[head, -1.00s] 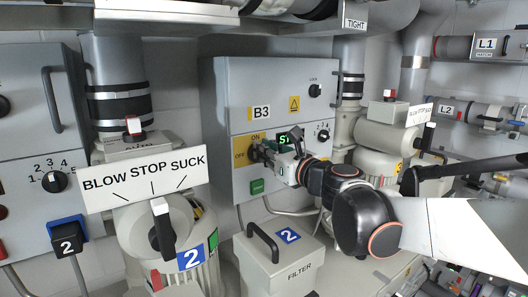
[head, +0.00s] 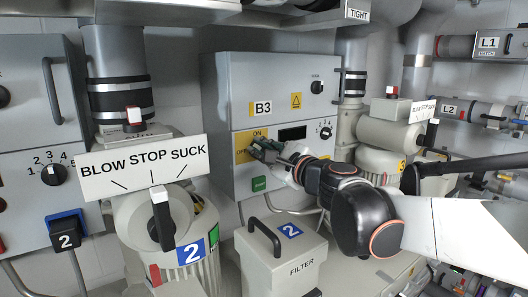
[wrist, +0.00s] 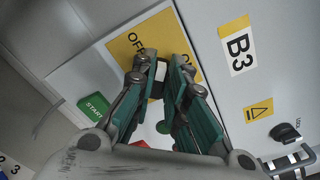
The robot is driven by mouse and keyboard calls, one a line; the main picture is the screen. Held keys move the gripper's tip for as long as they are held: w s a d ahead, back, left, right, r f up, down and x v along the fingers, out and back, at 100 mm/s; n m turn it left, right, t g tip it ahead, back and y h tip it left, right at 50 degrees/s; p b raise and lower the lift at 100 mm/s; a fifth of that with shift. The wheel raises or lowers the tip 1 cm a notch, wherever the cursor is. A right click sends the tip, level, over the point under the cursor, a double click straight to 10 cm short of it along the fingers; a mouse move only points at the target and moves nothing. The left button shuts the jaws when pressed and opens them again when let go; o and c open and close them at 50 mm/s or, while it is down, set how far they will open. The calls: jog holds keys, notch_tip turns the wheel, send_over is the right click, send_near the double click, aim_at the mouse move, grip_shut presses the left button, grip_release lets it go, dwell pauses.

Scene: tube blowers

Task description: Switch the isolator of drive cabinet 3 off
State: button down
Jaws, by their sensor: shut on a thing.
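Drive cabinet B3 (head: 222,120) is a grey wall box with a yellow isolator plate (head: 241,155) marked ON at the top and OFF at the left. The plate also shows in the wrist view (wrist: 125,45). My gripper (head: 256,148) reaches in from the right, its green-padded fingers at the plate. In the wrist view my gripper (wrist: 160,68) is shut on the isolator handle (wrist: 158,74), a small dark part between the fingertips. The fingers mostly hide the handle, so its exact angle is hard to tell. The cabinet's display (head: 292,133) is dark.
A green START button (wrist: 95,106) sits close to the plate. A filter box (head: 290,265) with a raised handle stands below my arm. A BLOW STOP SUCK valve sign (head: 143,170) is to the left. Pipes and a blower stand to the right.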

jog(key=shift+s+a+f+n+b, duration=0.1)
jog(key=shift+f+n+b, duration=0.15)
jog(key=shift+n, duration=1.1)
jog(key=shift+a+f+n+b, duration=0.1)
jog(key=shift+f+n+b, duration=0.15)
jog(key=shift+n, duration=1.15)
jog(key=shift+s+f+n+b, duration=0.15)
jog(key=shift+n+b, duration=0.1)
jog(key=shift+n, duration=1.1)
jog(key=shift+w, duration=0.1)
jog(key=c, duration=1.6)
grip_release()
jog(key=v, duration=1.2)
